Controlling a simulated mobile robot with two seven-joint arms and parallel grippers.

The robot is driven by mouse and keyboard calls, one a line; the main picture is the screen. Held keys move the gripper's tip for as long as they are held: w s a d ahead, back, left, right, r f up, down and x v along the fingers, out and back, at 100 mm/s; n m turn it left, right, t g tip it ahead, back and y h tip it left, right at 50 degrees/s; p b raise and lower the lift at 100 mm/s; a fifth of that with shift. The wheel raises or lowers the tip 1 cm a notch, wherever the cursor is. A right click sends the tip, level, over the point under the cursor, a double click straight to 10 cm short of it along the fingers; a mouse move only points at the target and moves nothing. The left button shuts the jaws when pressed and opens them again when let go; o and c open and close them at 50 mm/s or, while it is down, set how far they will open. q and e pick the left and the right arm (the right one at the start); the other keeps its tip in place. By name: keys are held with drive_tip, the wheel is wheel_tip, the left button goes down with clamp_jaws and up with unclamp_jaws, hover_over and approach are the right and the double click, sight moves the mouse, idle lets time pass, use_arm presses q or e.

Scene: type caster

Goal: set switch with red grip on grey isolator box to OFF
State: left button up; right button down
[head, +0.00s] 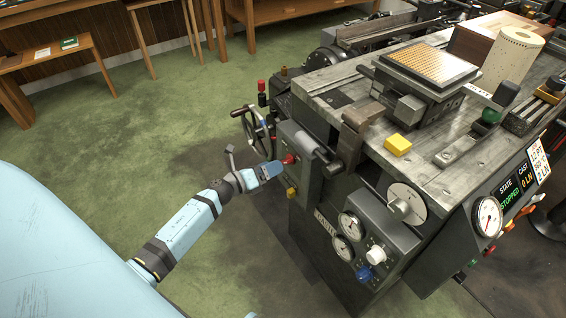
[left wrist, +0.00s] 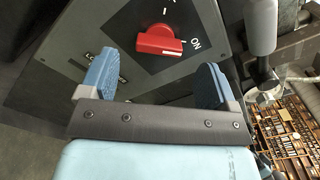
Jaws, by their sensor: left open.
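The grey isolator box (head: 296,151) is on the near left side of the machine. Its red grip (head: 289,159) sits on the box's front face. In the left wrist view the red grip (left wrist: 159,41) lies on a dark plate (left wrist: 196,22) with white marks, and the word ON reads to its right. The OFF mark cannot be made out. My left gripper (head: 272,170) is just in front of the box. In the left wrist view its two blue fingers (left wrist: 156,85) are open, apart on either side and short of the grip, with nothing between them. My right gripper is not in view.
A handwheel (head: 257,137) stands left of the box, and a yellow knob (head: 291,192) is below it. A grey panel with gauges (head: 349,226) is to the lower right. A grey lever (left wrist: 261,28) is near the right finger.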

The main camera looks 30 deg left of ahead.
sight(283, 162)
use_arm(q)
drive_tip(key=shift+x, duration=2.35)
drive_tip(key=c, duration=0.9)
